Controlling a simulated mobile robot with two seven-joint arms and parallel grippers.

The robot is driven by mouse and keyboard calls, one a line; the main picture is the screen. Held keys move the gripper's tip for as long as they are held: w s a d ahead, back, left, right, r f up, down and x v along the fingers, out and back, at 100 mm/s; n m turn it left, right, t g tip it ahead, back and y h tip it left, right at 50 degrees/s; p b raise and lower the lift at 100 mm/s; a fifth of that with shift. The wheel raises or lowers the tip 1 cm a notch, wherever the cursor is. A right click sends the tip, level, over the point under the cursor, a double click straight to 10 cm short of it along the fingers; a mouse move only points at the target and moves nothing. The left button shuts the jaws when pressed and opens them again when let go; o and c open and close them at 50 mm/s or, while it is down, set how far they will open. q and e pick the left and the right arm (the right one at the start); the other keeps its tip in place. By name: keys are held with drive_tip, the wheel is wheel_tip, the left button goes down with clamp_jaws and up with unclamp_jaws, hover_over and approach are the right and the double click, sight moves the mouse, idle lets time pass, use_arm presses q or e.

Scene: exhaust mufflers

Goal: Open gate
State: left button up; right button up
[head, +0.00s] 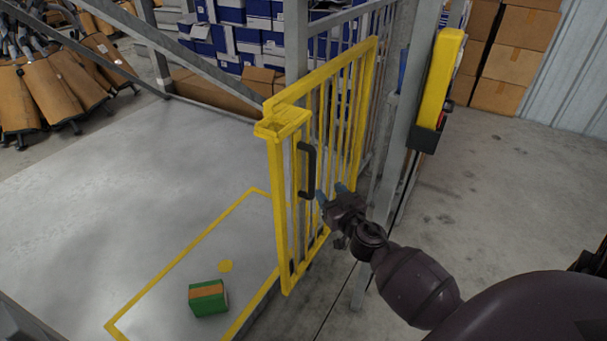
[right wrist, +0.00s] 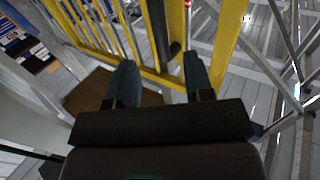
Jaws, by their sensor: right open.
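The yellow gate (head: 329,85) stands at an angle to the yellow floor outline, swung away from it toward the grey posts. Its black handle (head: 307,170) is a vertical bar on the near side of the gate. My right gripper (head: 331,192) is open beside the lower end of the handle, its blue-grey fingers pointing at the gate. In the right wrist view the handle (right wrist: 158,28) comes down between the two fingers (right wrist: 160,85), near their tips; I cannot tell whether they touch it. My left gripper is not in view.
A green box with an orange band (head: 207,298) sits on the floor inside the yellow outline (head: 183,254). A yellow and black control box (head: 440,85) hangs on a post right of the gate. Grey floor (head: 500,190) to the right is clear.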

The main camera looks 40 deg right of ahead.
sight(313, 172)
drive_tip(key=w, duration=0.3)
drive_tip(key=w+d, duration=0.1)
drive_tip(key=w, duration=0.3)
drive_tip(key=w+d, duration=0.1)
drive_tip(key=w, duration=0.2)
drive_tip(key=shift+w+d, duration=0.1)
drive_tip(key=shift+w, duration=0.2)
drive_tip(key=shift+c, duration=0.5)
clamp_jaws()
